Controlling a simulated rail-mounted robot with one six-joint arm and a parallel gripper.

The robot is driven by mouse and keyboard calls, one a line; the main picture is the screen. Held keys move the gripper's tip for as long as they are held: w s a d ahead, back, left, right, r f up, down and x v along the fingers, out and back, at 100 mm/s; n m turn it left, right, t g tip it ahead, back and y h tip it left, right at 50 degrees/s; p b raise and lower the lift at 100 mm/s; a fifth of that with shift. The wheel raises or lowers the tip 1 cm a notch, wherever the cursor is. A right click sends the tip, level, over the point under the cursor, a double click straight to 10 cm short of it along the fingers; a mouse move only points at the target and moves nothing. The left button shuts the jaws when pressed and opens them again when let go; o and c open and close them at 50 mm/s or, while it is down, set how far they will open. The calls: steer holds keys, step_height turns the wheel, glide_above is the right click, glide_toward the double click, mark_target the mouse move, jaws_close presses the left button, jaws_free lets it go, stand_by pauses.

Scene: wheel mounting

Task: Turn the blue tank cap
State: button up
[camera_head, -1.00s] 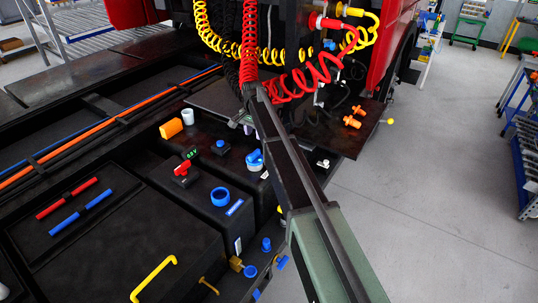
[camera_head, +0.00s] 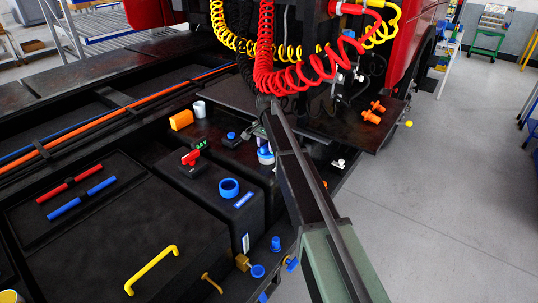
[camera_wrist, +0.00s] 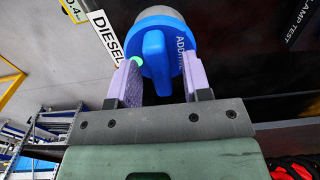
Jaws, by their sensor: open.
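A round blue cap (camera_wrist: 158,45) with a raised grip bar and the word ADDITIVE sits on a pale grey neck in the wrist view. It also shows in the head view (camera_head: 266,152), partly hidden behind my arm. My gripper (camera_wrist: 162,76) is open. Its two purple fingers stand on either side of the cap's grip bar, over the cap's near part. I cannot tell whether they touch it. A green light spot shows by the left finger. In the head view the fingers are mostly hidden near the cap.
A white DIESEL label (camera_wrist: 106,37) is left of the cap. In the head view, a blue ring (camera_head: 229,188), a red valve (camera_head: 190,157) and a blue knob (camera_head: 232,136) stand nearby on the black tanks. Red coiled hoses (camera_head: 300,75) hang behind my arm.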

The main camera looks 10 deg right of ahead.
jaws_close()
stand_by(0.4)
steer(key=n, duration=1)
steer(key=shift+o, duration=0.4)
jaws_free()
steer(key=shift+r, duration=0.1)
